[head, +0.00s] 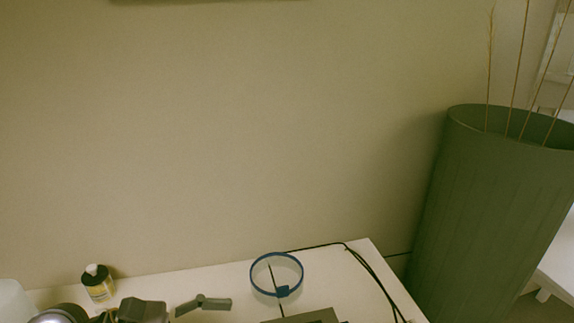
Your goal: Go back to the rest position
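My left gripper (203,303) shows in part at the bottom left of the head view, low over the white table. Its grey finger parts show, but the lower part is cut off by the picture edge, so I cannot tell how far apart the fingers are. A small dark bottle (97,285) with a pale cap and a yellowish label stands left of the gripper, near the wall. My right gripper is not in view.
A blue ring-shaped object (277,275) is on the white table (225,278), with a black cable (367,264) to its right. A dark flat object (305,316) shows at the bottom edge. A tall green planter (490,210) with thin stems stands at the right.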

